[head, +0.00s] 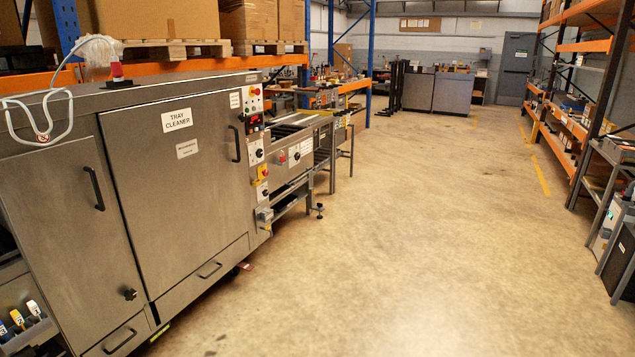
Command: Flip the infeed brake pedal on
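The steel tray cleaner (215,200) stands at the left with its doors shut. At its lower left corner, an open bay shows several small levers with coloured ends: blue (17,318), yellow, and white (34,308). Their labels are too small to read, and the bay is cut off by the picture's edge. A small red part (245,266) sits near the floor under the machine's right end. I cannot tell which of these, if any, is the infeed brake pedal, or its position. My gripper is not in view.
A control panel with buttons (254,105) is on the cleaner's right edge. A roller conveyor (290,135) extends behind it. Pallet racking with boxes is above left. Shelving (565,130) lines the right side. The concrete floor (420,230) between is clear.

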